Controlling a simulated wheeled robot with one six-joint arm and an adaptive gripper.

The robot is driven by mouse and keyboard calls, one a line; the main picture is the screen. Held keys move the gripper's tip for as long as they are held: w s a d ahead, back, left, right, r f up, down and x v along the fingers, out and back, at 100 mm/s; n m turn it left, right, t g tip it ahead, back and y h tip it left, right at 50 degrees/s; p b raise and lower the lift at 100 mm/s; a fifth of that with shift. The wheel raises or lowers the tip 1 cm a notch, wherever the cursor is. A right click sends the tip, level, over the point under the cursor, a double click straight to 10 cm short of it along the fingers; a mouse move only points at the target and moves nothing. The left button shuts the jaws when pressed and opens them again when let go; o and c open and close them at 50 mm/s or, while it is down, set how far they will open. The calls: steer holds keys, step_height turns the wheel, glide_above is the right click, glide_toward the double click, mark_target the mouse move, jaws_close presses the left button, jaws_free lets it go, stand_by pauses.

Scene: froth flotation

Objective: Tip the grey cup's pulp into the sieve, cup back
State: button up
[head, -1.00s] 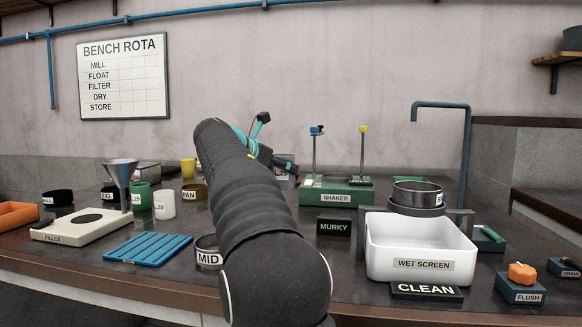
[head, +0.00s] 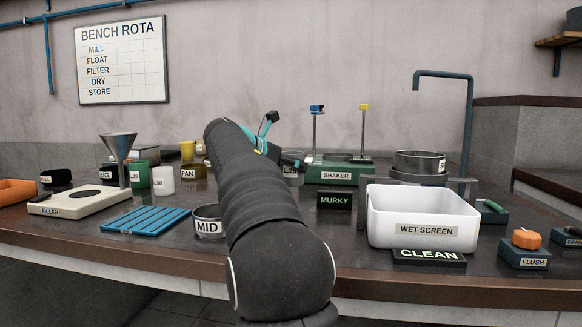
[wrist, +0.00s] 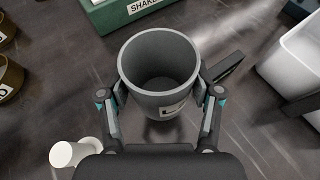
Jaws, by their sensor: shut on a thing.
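The grey cup (wrist: 160,102) stands upright between the fingers of my gripper (wrist: 162,85) in the wrist view, and the gripper is shut on it. Its inside looks dark grey; I cannot make out the pulp. A shadow shows below it, but I cannot tell how high it is above the bench. In the head view the cup (head: 294,178) is partly hidden behind my arm, near the shaker. The sieve (head: 419,163) is a dark round ring at the right, above the back of the white wet screen tub (head: 422,231).
The green shaker (head: 338,175) stands behind the cup, with two posts. The MURKY block (head: 334,201) lies between the cup and the tub. A white cup (head: 163,181), a filler with funnel (head: 118,150) and a blue rack (head: 146,221) are at the left.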

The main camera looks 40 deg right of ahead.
mark_target(290, 185)
steer(key=shift+f+b, duration=0.8)
steer(key=shift+f, duration=1.45)
steer(key=shift+f, duration=0.6)
steer(key=o, duration=1.2)
steer(key=v, duration=1.2)
